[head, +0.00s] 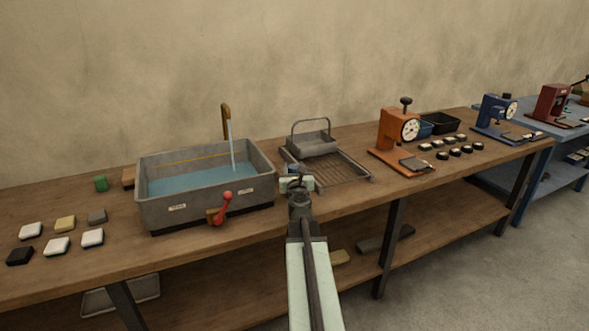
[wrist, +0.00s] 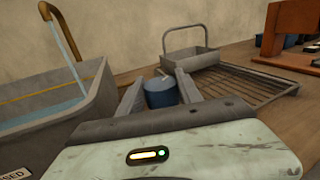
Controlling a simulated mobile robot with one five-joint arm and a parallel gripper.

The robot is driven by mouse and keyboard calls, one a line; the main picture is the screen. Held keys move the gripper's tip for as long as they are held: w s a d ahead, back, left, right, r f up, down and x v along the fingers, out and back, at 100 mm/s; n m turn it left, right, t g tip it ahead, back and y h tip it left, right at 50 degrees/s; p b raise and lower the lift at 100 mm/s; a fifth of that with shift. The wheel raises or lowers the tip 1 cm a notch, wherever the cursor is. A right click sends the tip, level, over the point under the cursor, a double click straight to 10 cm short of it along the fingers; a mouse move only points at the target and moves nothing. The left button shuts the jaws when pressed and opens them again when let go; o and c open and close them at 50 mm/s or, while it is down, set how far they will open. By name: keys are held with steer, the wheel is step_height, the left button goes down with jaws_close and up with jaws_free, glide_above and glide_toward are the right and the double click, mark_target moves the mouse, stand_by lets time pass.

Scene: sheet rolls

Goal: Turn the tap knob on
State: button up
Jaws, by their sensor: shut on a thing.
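The tap knob (wrist: 161,93), a blue round knob with a pale piece on top, stands on the bench just right of the grey basin (wrist: 97,98). My gripper (wrist: 159,90) is shut on it, one finger at each side. In the head view my gripper (head: 296,181) is at the basin's right end and mostly hides the knob. The brass tap spout (head: 226,110) rises behind the basin (head: 151,213). A stream of water (head: 231,150) runs from it into the basin, which holds blue water (head: 190,180).
A wire rack (head: 345,170) with a grey handled tray (head: 311,144) lies right of my gripper. An orange dial press (head: 393,130) stands farther right. Several small blocks (head: 64,223) lie at the left.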

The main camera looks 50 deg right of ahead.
steer(key=shift+m+g+h, duration=0.7)
steer(key=shift+g+h, duration=0.1)
steer(key=o, duration=1.4)
steer(key=shift+d, duration=0.1)
steer(key=shift+c, duration=0.2)
